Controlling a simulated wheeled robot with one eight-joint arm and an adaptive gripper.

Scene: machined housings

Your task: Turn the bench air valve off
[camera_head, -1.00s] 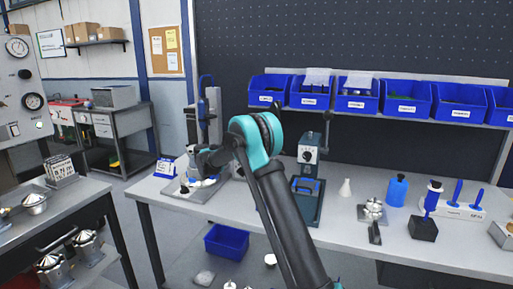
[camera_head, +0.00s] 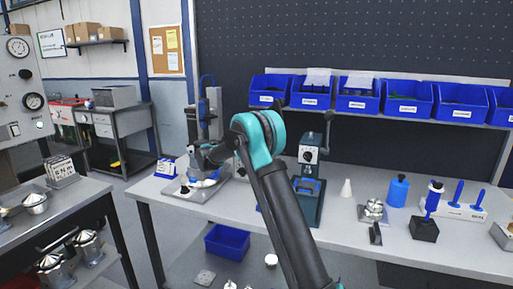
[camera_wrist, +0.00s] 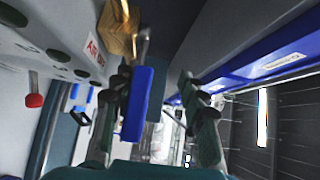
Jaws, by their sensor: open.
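In the wrist view, a brass valve body (camera_wrist: 120,28) sits at the top, with a metal stem beside it. A blue valve lever (camera_wrist: 138,105) runs down the picture from it. My gripper (camera_wrist: 155,73) is open, its two dark fingers on either side of the lever. The lever lies close to the left finger; I cannot tell whether they touch. A label (camera_wrist: 95,50) with red letters, seemingly beginning "AIR", is left of the valve. In the head view, my arm reaches to the bench's left part, and the valve cannot be made out there.
A red knob (camera_wrist: 34,100) shows left in the wrist view. A grey press-like column (camera_head: 210,115) stands near my wrist on the bench (camera_head: 350,235). A small press (camera_head: 309,165) is right of my arm. Blue bins (camera_head: 357,97) line the shelf behind.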

